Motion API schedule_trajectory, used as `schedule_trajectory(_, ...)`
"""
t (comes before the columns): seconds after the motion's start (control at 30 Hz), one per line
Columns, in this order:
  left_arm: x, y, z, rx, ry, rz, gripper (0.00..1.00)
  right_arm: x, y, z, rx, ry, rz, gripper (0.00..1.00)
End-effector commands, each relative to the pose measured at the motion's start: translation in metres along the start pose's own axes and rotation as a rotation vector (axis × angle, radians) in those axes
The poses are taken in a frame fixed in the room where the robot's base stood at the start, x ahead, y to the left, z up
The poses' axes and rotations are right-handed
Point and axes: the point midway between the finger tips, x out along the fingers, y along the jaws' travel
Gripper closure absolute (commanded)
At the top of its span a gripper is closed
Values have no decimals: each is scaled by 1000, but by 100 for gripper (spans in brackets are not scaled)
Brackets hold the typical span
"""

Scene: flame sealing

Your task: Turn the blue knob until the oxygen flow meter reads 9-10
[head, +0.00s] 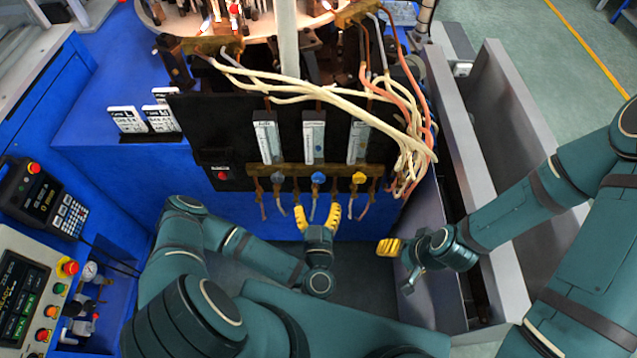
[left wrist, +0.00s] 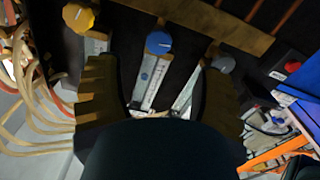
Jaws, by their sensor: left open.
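The blue knob (head: 318,177) is the middle one of three knobs on a brass bar on the black panel. It also shows in the left wrist view (left wrist: 158,42), between and beyond my fingers. A clear flow meter (head: 313,137) stands directly above the blue knob; its reading is too small to make out. My left gripper (head: 318,214) is open and empty, its yellow-padded fingers apart just below the blue knob and not closed on it. My right gripper (head: 388,247) is off to the right, away from the panel, and its opening is unclear.
A grey knob (head: 278,178) and a yellow knob (head: 358,178) flank the blue one, each below its own flow meter. Thin hoses hang beneath the bar. Cream and orange hoses (head: 400,150) bunch at the panel's right. A red button (head: 222,175) is at the left.

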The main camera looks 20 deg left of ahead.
Motion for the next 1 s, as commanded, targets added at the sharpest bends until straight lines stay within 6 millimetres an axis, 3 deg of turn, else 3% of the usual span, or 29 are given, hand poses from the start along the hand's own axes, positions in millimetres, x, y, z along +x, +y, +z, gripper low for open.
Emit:
schedule_trajectory(0.23, 35, 0, 4, 0, 3, 4, 33, 31, 12, -2, -2, 12, 0, 33)
schedule_trajectory(0.5, 76, 0, 1, -2, 2, -1, 33, 46, 17, -5, -4, 21, 1, 33)
schedule_trajectory(0.7, 89, 1, 0, -2, -1, 2, 33, 50, 18, -6, -4, 24, 1, 33)
schedule_trajectory(1.0, 90, 1, -1, -2, -1, 2, 31, 50, 18, -6, -4, 24, 1, 33)
